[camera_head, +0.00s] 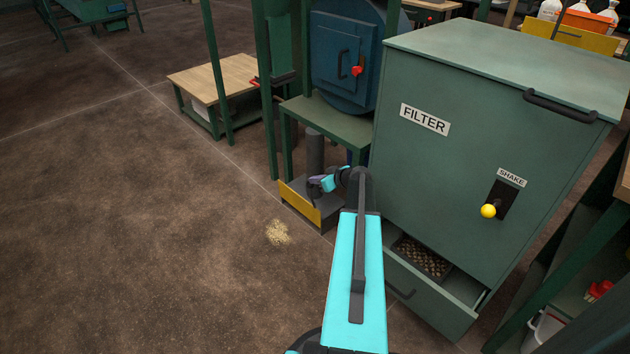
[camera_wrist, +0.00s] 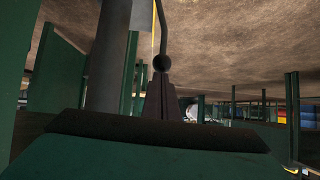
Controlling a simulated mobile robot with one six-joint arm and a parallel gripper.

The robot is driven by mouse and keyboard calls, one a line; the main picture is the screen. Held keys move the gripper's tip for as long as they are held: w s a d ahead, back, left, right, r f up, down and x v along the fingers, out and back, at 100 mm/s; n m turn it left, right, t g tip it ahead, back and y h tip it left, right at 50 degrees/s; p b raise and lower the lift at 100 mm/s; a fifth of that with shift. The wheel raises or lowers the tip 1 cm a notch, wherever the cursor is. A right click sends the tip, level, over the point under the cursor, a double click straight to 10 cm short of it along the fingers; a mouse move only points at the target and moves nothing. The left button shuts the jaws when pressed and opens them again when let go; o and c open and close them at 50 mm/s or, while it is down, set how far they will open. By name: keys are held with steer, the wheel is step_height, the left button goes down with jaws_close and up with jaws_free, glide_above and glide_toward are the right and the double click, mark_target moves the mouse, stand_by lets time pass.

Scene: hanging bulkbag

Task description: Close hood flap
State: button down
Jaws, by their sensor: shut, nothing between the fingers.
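A yellow flap-like panel (camera_head: 299,205) stands tilted at the floor-level front of a dark housing, below a grey upright duct (camera_head: 315,152). I take it for the hood flap. My gripper (camera_head: 315,184) is shut and empty, just above and behind the panel's top edge in the head view. I cannot tell whether it touches the panel. In the wrist view, which looks upside down, a thin yellow edge (camera_wrist: 163,18) shows above a dark rounded tip, and the grey duct (camera_wrist: 108,55) is to its left. My arm hides part of the housing's right side.
The green filter cabinet (camera_head: 470,150) stands close on the right, with its lower drawer (camera_head: 400,287) partly open. Spilled grain (camera_head: 277,233) lies on the floor. The floor at left is clear.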

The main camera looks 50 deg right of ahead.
step_height(320, 180, down, 7)
steer(key=b, duration=0.6)
steer(key=shift+r, duration=0.2)
steer(key=shift+f, duration=0.15)
stand_by(0.4)
steer(key=r, duration=0.4)
steer(key=shift+s+r, duration=0.35)
steer(key=shift+r, duration=0.05)
steer(key=p+v, duration=0.3)
steer(key=v, duration=0.7)
